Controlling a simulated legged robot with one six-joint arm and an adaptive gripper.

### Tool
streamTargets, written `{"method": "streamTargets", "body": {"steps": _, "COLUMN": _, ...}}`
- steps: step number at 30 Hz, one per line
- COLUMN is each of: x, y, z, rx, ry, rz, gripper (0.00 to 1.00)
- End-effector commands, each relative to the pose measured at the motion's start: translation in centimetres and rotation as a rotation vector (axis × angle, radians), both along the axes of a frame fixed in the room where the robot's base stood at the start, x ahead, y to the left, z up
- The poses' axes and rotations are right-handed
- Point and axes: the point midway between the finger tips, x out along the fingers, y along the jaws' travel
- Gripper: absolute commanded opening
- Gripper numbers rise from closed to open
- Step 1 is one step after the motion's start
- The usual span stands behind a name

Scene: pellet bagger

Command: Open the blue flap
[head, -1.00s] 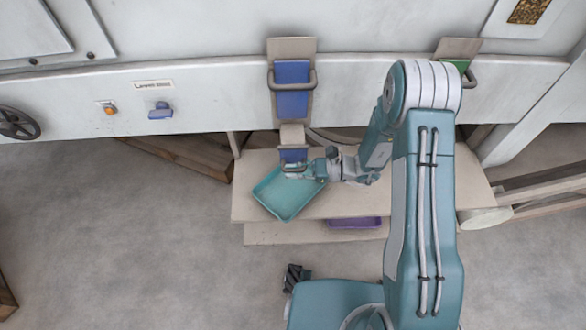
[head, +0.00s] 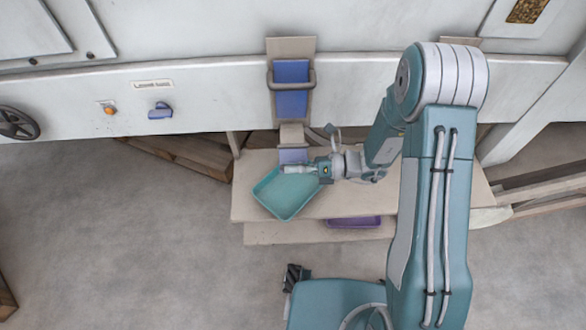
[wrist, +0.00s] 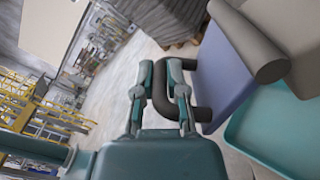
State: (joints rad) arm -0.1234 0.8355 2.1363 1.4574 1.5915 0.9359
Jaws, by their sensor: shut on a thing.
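The blue flap (head: 293,155) hangs at the lower end of the pale chute, below a larger blue panel, in the head view. In the wrist view the flap (wrist: 222,72) is a tilted blue-violet plate with a dark grey bar handle (wrist: 163,98). My gripper (head: 288,170) is at the flap's lower edge in the head view. In the wrist view my gripper (wrist: 160,78) has its fingers on either side of the handle bar, shut on it. The handle is hidden in the head view.
A teal tray (head: 285,194) lies on the beige shelf (head: 360,205) just under the flap. A purple tray (head: 353,222) sits on the level below. The upper blue panel (head: 291,90) has its own grey handle. A blue knob (head: 160,111) is at left.

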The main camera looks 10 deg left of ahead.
Motion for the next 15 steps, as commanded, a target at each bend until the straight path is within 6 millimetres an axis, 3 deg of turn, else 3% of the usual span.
{"method": "streamTargets", "body": {"steps": 15, "x": 1.2, "y": 0.2, "z": 2.8, "rx": -0.105, "ry": 0.427, "rz": -0.011, "gripper": 0.0}}
